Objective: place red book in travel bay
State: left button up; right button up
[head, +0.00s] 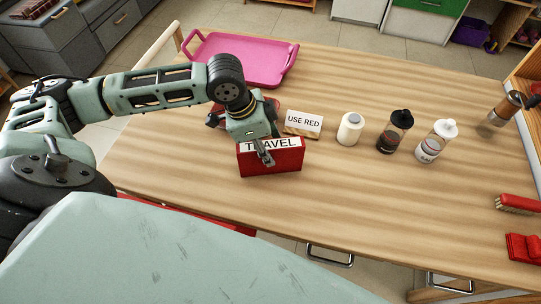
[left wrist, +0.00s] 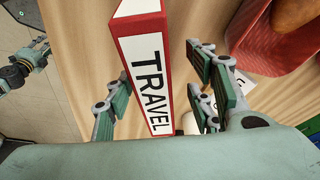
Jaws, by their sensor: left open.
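The red book (head: 272,163) stands on the wooden table and bears a white label reading TRAVEL. In the left wrist view the red book (left wrist: 143,70) shows its labelled spine and white page edges. My left gripper (head: 264,155) is right above and at the book, pointing down. In the left wrist view my left gripper (left wrist: 160,100) is open, with fingers on both sides of the book and visible gaps to it. I cannot make out a travel bay in these views.
A USE RED sign (head: 304,122), white jar (head: 350,129), dark-capped bottle (head: 394,132) and white-capped shaker (head: 436,141) stand right of the book. A pink tray (head: 240,62) lies behind. A red dish (left wrist: 275,38) is close to the gripper. A brush (head: 516,204) lies far right.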

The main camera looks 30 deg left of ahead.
aim_at(276, 159)
pick_arm(q)
jog(key=x, duration=0.6)
jog(key=shift+d+f, duration=0.1)
jog(key=shift+d, duration=0.35)
jog(key=shift+c, duration=0.3)
grip_shut()
